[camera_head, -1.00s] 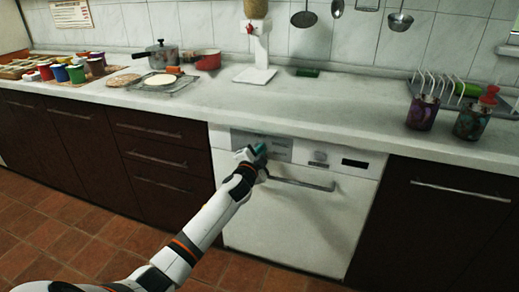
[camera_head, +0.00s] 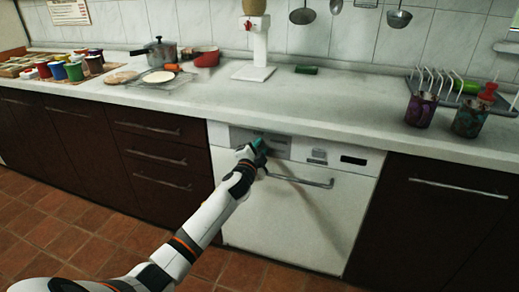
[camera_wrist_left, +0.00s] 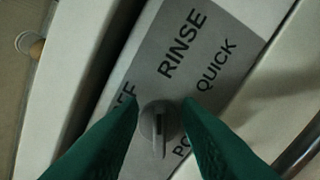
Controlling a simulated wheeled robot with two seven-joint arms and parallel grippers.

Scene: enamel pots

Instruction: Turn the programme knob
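The programme knob (camera_wrist_left: 160,121), a small grey round knob with a raised bar, shows in the left wrist view on a grey label panel (camera_wrist_left: 190,62) reading RINSE and QUICK, with other words partly covered. The knob lies between the two green fingertips of my left gripper (camera_wrist_left: 162,103). The fingers stand apart, one on each side; whether they touch it I cannot tell. In the head view my left gripper (camera_head: 256,150) is at the left part of the white dishwasher's (camera_head: 290,225) front panel and hides the knob. My right gripper is not in view.
The dishwasher's handle bar (camera_head: 300,181) runs just below and right of my gripper. Dark drawers (camera_head: 160,160) stand to the left. The counter above holds a pot (camera_head: 160,52), colourful cups (camera_head: 74,71) and utensil holders (camera_head: 421,109). The floor in front is clear.

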